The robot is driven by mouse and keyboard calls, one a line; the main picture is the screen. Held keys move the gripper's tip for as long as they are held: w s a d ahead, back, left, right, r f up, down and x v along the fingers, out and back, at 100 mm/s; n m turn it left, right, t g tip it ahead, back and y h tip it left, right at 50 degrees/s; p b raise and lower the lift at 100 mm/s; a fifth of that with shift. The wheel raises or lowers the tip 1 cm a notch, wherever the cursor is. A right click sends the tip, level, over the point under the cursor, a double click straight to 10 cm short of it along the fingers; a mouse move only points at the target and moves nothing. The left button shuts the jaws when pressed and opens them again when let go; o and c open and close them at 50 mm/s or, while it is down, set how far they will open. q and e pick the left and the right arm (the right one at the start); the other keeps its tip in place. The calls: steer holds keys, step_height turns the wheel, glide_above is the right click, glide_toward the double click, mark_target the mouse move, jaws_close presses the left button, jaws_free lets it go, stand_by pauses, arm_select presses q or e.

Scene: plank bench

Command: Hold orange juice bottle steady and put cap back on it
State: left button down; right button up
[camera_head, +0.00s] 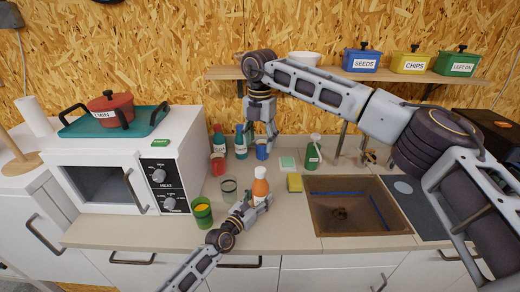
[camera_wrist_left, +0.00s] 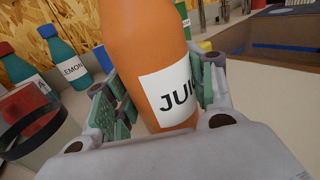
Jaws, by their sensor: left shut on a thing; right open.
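The orange juice bottle (camera_head: 260,187) stands on the counter left of the sink. Its top looks pale in the head view, and I cannot tell whether that is a cap. My left gripper (camera_head: 256,204) is shut around the bottle low on its body. In the left wrist view the bottle (camera_wrist_left: 148,45) sits between green finger pads, with its white "JUICE" label partly hidden and its top out of frame. My right gripper (camera_head: 261,136) is open, pointing down at the back of the counter behind the bottle. No separate cap can be made out.
A blue cup (camera_head: 262,150) is close to my right gripper. The sink (camera_head: 352,232) lies right, the microwave (camera_head: 95,185) left.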

stand_by(0.4)
arm_select(q)
steer(key=shift+c, duration=2.2)
jaws_free()
steer(key=shift+s+a, duration=0.1)
steer(key=shift+v, duration=5.9)
